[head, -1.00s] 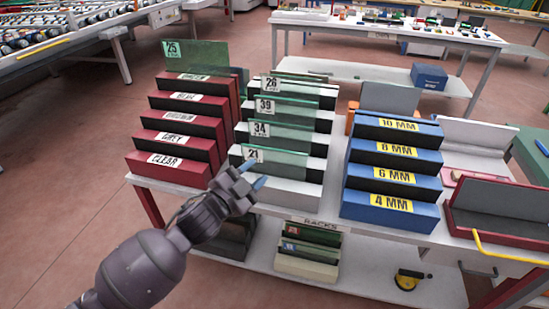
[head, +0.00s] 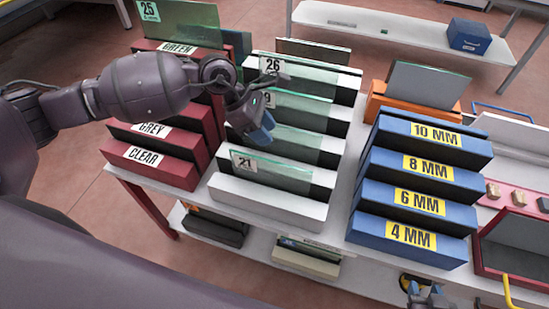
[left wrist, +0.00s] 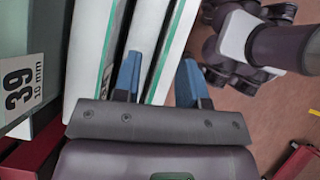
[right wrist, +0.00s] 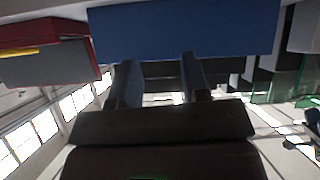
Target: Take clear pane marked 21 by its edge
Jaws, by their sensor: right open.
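The clear pane marked 21 (head: 285,174) stands upright in the front slot of the white rack (head: 265,200), its label at its upper left corner. My left gripper (head: 262,130) is above and just behind this pane in the head view and covers the pane behind it. In the left wrist view the blue fingers (left wrist: 158,82) are apart, with a green pane edge (left wrist: 160,70) running between them; I cannot tell whether they touch it. My right gripper (head: 428,296) is at the bottom edge of the head view; in the right wrist view its fingers (right wrist: 155,80) are apart and empty.
Panes marked 39 (left wrist: 20,82) and 26 (head: 305,75) stand farther back. Dark red racks (head: 150,170) flank the white rack on the left, blue racks (head: 410,215) on the right. A blue block (right wrist: 185,30) is close ahead of my right gripper.

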